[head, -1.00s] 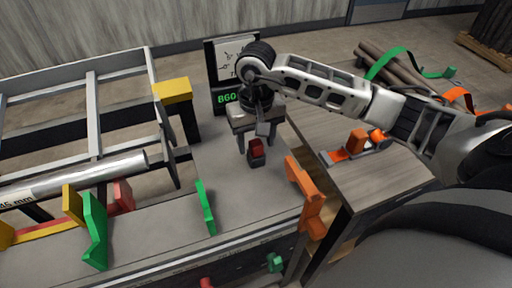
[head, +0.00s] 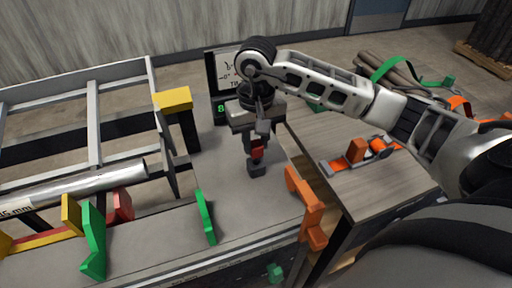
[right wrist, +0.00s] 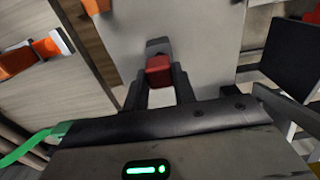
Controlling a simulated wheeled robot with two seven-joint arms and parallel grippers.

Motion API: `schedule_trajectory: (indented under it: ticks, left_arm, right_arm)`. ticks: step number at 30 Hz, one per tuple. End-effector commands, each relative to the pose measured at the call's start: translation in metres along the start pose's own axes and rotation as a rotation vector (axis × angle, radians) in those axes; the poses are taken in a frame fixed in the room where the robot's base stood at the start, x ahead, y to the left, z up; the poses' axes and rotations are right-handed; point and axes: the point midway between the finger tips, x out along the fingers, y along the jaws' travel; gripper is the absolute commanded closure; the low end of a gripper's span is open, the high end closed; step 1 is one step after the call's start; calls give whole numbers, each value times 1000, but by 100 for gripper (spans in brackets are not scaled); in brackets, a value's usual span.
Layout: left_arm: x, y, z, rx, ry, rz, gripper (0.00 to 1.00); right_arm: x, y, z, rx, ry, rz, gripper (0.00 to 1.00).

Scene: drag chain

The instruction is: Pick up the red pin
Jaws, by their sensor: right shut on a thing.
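The red pin (head: 258,151) is a small red block above the grey worktop, between the fingers of my right gripper (head: 257,144). The right wrist view shows the red pin (right wrist: 159,70) between the two dark fingers of the gripper (right wrist: 160,82), which is shut on it. A small dark block (head: 256,170) shows directly below the pin; the wrist view shows this block (right wrist: 158,46) just beyond the pin. I cannot tell if pin and block touch. The fingers partly hide the pin in the head view. My left gripper is not in view.
A green bracket (head: 205,215) stands left of the gripper and an orange bracket (head: 306,205) stands right, at the worktop edge. A yellow-topped post (head: 174,98) and a metal tube (head: 90,180) are left. A display (head: 221,75) stands behind. Bare worktop (head: 235,195) lies around the block.

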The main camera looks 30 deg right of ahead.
Motion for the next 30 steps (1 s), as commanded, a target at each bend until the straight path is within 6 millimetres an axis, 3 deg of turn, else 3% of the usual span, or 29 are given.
schedule_trajectory:
  ticks: [9,19,30]
  left_arm:
    - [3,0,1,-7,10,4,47]
    - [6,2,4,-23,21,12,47]
    - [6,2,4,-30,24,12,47]
  right_arm:
    - [-62,8,49,-3,7,1,100]
    - [-90,18,114,-2,3,2,100]
    - [-102,21,138,0,0,1,100]
